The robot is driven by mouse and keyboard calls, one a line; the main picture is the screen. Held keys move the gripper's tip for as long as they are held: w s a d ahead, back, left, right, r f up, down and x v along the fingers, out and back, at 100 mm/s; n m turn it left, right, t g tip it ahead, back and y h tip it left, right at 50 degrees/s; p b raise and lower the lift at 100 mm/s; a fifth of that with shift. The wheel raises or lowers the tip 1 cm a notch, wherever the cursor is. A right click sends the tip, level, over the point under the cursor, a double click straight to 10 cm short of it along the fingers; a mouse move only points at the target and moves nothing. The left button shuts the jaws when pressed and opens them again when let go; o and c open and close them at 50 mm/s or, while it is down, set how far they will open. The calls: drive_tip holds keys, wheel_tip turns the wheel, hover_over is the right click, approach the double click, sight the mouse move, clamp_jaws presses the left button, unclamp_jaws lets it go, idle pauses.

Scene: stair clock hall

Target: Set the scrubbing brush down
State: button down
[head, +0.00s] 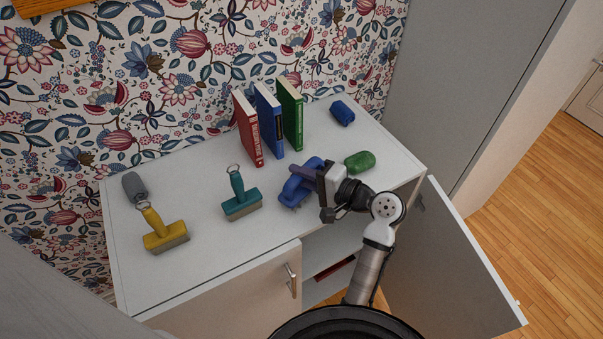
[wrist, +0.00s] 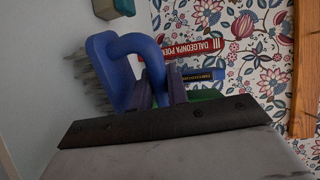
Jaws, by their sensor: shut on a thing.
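The scrubbing brush (head: 296,190) is blue, with a looped handle. My gripper hides part of the brush in the head view.
A teal brush (head: 240,198), a yellow brush (head: 164,232) and a grey roll (head: 134,187) are to the left. Red (head: 247,130), blue (head: 269,122) and green (head: 291,115) books stand behind. A green roll (head: 359,162) and blue roll (head: 342,113) are right. The cabinet door (head: 450,265) hangs open.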

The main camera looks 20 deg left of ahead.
drive_tip(key=shift+f, duration=0.15)
drive_tip(key=c, duration=1.3)
unclamp_jaws()
